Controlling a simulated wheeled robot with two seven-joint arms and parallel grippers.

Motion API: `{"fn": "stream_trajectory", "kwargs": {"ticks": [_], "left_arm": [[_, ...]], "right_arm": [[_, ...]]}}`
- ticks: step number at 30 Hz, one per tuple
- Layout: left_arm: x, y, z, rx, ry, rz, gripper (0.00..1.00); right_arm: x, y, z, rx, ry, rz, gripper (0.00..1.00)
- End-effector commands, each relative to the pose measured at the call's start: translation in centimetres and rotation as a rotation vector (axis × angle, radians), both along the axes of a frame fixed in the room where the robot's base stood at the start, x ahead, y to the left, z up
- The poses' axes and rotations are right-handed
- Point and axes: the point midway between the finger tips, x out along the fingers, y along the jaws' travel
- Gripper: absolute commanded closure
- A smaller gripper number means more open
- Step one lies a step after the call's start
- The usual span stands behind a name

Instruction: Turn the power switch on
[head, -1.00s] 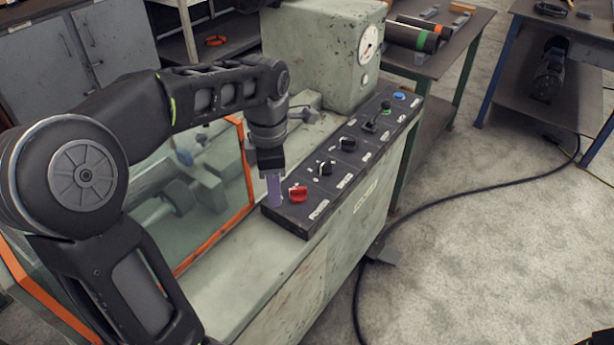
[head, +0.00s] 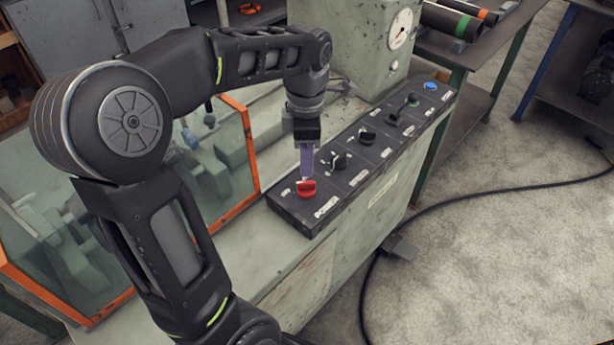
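The red power switch (head: 306,188) is a rotary knob at the near end of the dark control panel (head: 325,212), beside a white "POWER" label. My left gripper (head: 307,174) points down, with its pale purple fingertips right at the far side of the red knob. The fingers overlap in this view, so I cannot tell how far apart they are or whether they touch the knob. My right gripper is out of view.
Black knobs (head: 338,161), a lever, and green and blue buttons (head: 431,86) line the panel farther back. A gauge (head: 401,29) stands behind. An orange-framed clear guard (head: 237,205) is left of the panel. A black cable (head: 480,204) crosses the floor.

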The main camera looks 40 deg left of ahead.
Motion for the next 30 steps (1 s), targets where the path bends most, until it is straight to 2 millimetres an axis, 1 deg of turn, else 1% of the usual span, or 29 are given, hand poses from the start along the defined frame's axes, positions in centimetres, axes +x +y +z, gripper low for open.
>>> {"fn": "stream_trajectory", "kwargs": {"ticks": [9, 13, 16, 23, 30], "left_arm": [[-0.1, -0.1, -4.9, -0.001, 0.006, -0.001, 0.67], [-0.1, 0.0, -6.2, -0.001, 0.003, 0.0, 0.67], [-0.1, 0.0, -6.7, -0.001, 0.003, 0.0, 0.67], [-0.1, 0.0, -6.7, -0.001, 0.002, 0.0, 0.67], [-0.1, 0.0, -6.7, -0.001, 0.001, 0.0, 0.86]], "right_arm": [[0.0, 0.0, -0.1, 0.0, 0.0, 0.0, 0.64], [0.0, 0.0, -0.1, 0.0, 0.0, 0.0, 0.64], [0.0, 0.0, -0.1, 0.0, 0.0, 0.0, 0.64], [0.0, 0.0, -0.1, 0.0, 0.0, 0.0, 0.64], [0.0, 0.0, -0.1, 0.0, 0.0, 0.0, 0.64]]}}
